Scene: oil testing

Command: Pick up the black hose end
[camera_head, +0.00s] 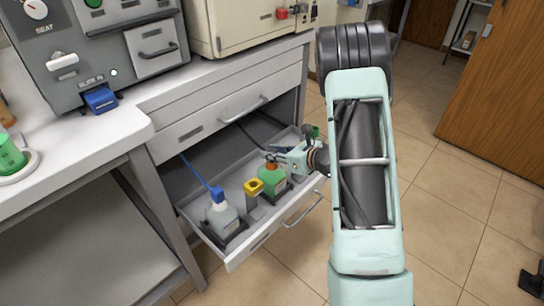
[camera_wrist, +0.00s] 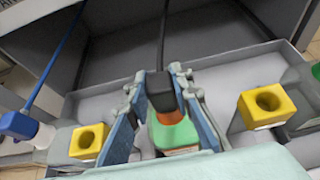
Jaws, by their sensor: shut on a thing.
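The black hose end (camera_wrist: 161,92) is a dark block between the two fingers of my gripper (camera_wrist: 160,100) in the wrist view. The fingers are shut on its sides. It is above a green-topped bottle (camera_wrist: 176,134) with an orange neck; I cannot tell whether it still touches the neck. In the head view my gripper (camera_head: 286,157) reaches into the open drawer from the right, just above the green bottle (camera_head: 272,180). The hose end is small and mostly hidden there. A black hose (camera_wrist: 164,35) runs back from it into the cabinet.
The open drawer (camera_head: 235,262) also holds a white bottle (camera_head: 222,214) with a blue hose end (camera_head: 217,194) and yellow-topped holders (camera_head: 253,187). One yellow holder (camera_wrist: 88,141) is left of my fingers and another (camera_wrist: 262,106) right.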

